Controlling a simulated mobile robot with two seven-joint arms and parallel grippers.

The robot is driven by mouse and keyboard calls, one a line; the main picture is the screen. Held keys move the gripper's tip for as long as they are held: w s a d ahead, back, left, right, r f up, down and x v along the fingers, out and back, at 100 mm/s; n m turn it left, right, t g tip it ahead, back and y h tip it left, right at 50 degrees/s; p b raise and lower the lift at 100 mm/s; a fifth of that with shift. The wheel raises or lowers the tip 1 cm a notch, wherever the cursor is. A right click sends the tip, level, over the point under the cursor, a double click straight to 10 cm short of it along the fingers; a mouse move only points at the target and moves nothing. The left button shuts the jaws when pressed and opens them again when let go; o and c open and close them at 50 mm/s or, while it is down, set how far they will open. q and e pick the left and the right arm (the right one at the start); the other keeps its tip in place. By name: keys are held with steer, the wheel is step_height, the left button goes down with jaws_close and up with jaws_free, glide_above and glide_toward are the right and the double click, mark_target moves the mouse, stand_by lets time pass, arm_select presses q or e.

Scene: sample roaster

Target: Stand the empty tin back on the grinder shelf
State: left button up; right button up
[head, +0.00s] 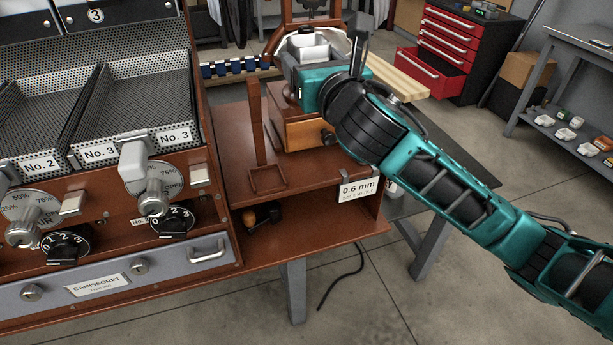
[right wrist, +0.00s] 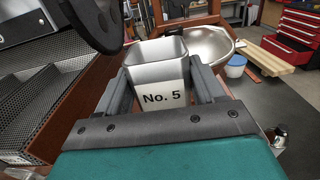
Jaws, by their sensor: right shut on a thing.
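My right gripper (head: 312,68) is shut on a pale metal tin (head: 308,48), held high in front of the grinder's hopper. In the right wrist view the gripper (right wrist: 162,78) has one finger on each side of the tin (right wrist: 163,98). The tin is labelled "No. 5", its mouth is open, and the visible inside looks empty. The brown wooden grinder (head: 300,135) with a drawer stands on the grinder shelf (head: 318,175), which carries a "0.6 mm" label. The shelf top in front of the grinder shows bare wood. My left gripper is not in view.
A thin wooden post with a square frame (head: 267,180) stands at the shelf's left. The roaster (head: 110,190) with trays and knobs fills the left side. A silver bowl (right wrist: 208,48) is just beyond the tin. A dark-handled object (head: 262,216) lies below the shelf.

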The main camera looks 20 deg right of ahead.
steer(key=shift+w+a+r, duration=0.15)
steer(key=shift+r, duration=0.05)
steer(key=shift+f+b, duration=0.3)
steer(key=shift+f, duration=0.1)
step_height(320, 180, down, 14)
steer(key=b, duration=0.4)
steer(key=shift+b, duration=0.4)
steer(key=shift+f, duration=0.4)
step_height(320, 180, down, 4)
steer(key=shift+r+b, duration=0.25)
steer(key=shift+b, duration=0.7)
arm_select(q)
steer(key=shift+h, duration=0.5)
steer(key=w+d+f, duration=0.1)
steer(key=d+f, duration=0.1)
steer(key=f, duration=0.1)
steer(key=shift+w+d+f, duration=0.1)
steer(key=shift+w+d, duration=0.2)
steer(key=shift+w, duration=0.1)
arm_select(e)
steer(key=shift+f, duration=0.25)
steer(key=shift+f, duration=0.15)
steer(key=o, duration=1.1)
steer(key=shift+c, duration=0.2)
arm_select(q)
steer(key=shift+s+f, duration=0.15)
arm_select(e)
steer(key=shift+o, duration=0.5)
